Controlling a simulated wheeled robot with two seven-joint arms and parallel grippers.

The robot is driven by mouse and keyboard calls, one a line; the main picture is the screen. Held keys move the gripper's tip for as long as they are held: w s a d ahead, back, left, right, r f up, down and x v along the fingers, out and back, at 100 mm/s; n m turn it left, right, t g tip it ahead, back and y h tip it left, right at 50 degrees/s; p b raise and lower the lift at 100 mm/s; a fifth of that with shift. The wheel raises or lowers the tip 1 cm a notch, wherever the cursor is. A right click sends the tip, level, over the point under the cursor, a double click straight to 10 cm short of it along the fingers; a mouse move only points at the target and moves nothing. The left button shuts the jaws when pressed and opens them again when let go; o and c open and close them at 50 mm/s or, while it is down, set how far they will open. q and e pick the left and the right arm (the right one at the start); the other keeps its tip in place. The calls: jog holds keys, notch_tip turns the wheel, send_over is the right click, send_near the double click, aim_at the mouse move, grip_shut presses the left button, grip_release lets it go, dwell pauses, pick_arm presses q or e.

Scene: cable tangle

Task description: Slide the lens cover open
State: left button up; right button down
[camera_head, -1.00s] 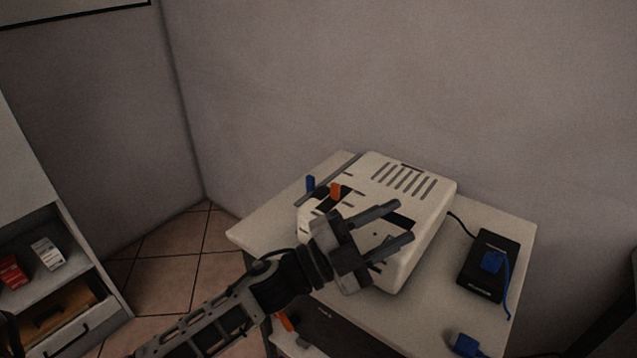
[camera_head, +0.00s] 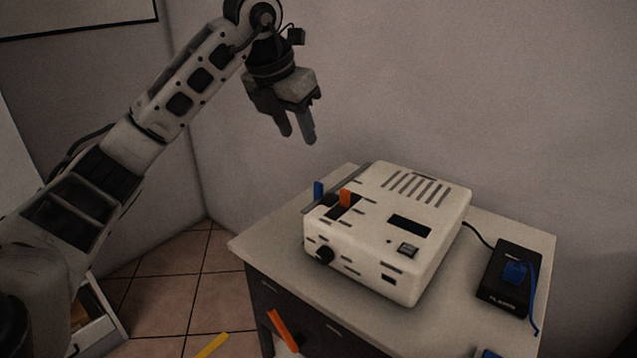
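A white projector-like box (camera_head: 375,245) stands on the small table. An orange tab (camera_head: 345,197) stands up beside a dark slot on its top left, with a blue tab (camera_head: 318,190) just left of it at a thin grey strip. A round black part (camera_head: 322,254) sits on its front face. I cannot tell which part is the lens cover. My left gripper (camera_head: 297,137) hangs in the air above and left of the box, fingers pointing down. Its fingers are apart with nothing between them, and it touches nothing. My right gripper is not in view.
An orange piece (camera_head: 283,330) and a yellow piece (camera_head: 212,345) show low down. Walls (camera_head: 480,90) stand behind.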

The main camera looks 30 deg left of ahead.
aim_at(317, 183)
pick_arm(q)
jog(key=x, duration=1.4)
jog(key=shift+f, duration=0.2)
grip_shut()
